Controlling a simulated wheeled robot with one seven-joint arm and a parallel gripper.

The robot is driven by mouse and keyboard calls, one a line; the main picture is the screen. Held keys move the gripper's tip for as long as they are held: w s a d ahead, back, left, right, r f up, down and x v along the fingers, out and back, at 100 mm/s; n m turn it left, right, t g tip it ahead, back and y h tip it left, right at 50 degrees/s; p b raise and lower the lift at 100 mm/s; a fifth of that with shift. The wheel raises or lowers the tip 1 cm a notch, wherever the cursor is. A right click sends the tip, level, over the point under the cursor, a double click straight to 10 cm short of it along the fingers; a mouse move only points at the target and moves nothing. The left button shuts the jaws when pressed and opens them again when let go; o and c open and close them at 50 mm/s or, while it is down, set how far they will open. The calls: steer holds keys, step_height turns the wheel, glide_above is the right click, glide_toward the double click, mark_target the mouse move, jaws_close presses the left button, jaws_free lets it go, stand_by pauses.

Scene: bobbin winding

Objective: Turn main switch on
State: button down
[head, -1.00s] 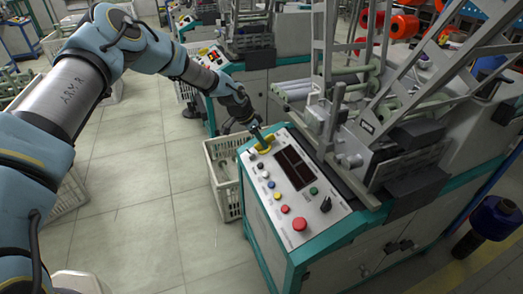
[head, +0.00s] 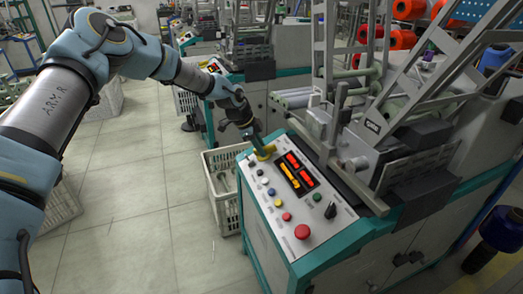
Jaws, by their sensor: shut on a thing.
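The winding machine's sloped control panel (head: 262,206) is in the middle of the head view. At its far left corner is the main switch (head: 265,153), with a yellow part showing. My gripper (head: 260,148) comes down from above and is shut on the switch, hiding most of it. The display (head: 291,172) on the panel is lit in red and orange.
Several coloured buttons, a red mushroom button (head: 302,231) and a black rotary knob (head: 330,210) are on the panel. A white crate (head: 225,190) stands on the floor left of the machine. Metal winding frames (head: 345,130) rise to the right. Open floor lies at left.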

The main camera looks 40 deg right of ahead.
stand_by(0.3)
steer(key=c, duration=0.8)
jaws_free()
steer(key=shift+o, duration=0.2)
steer(key=b+v, duration=0.1)
steer(key=v, duration=0.9)
steer(key=shift+a+r, duration=0.2)
steer(key=shift+r, duration=0.15)
steer(key=shift+w, duration=0.1)
